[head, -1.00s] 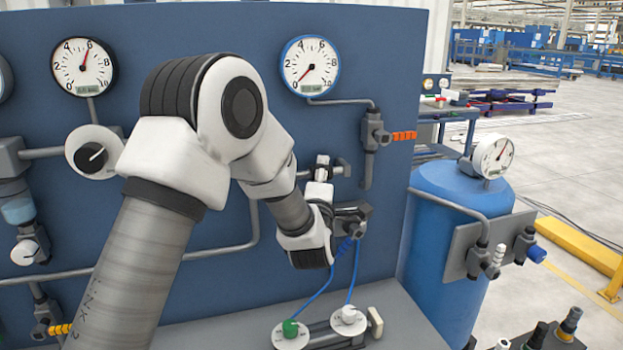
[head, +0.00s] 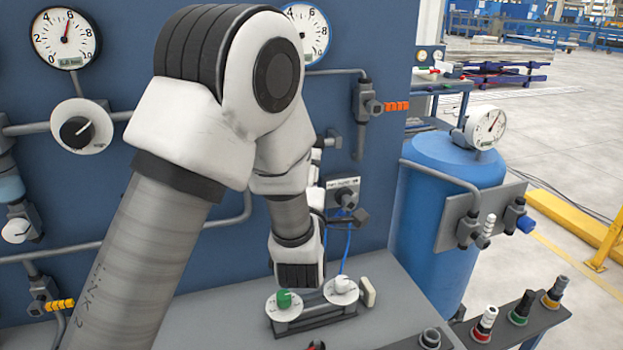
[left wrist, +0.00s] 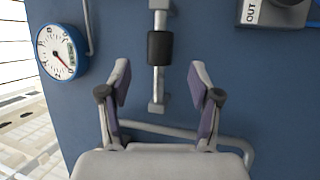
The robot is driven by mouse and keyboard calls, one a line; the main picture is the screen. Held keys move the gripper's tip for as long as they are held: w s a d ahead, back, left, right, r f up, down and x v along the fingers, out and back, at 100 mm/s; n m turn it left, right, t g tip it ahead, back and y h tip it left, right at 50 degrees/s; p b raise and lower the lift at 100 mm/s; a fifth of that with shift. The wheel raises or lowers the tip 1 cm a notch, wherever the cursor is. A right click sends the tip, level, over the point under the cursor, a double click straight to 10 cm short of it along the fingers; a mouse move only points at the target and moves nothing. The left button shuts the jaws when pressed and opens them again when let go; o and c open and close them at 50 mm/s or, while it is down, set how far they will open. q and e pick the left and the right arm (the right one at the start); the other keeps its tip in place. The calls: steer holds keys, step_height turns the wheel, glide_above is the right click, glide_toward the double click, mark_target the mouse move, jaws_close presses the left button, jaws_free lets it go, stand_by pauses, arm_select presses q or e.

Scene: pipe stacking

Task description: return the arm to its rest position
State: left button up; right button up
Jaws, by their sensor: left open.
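My left arm (head: 225,130) reaches in from the left in the head view, its elbow high in front of the blue panel and its wrist (head: 297,262) low near two round knobs. The left gripper is mostly hidden behind the arm there. In the left wrist view the left gripper (left wrist: 160,75) is open, with nothing between its fingers. It faces the blue panel (left wrist: 225,90). A vertical metal pipe with a black sleeve (left wrist: 160,47) shows beyond the fingertips; I cannot tell how far off. My right gripper is not in view.
The green knob (head: 284,299) and white knob (head: 342,285) sit on the grey bench just below my wrist. Gauges (head: 65,38) line the panel. A blue tank (head: 445,190) and a rack with several fittings (head: 519,307) stand right. Open floor lies further right.

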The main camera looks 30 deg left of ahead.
arm_select(q)
steer(key=v, duration=0.3)
stand_by(0.4)
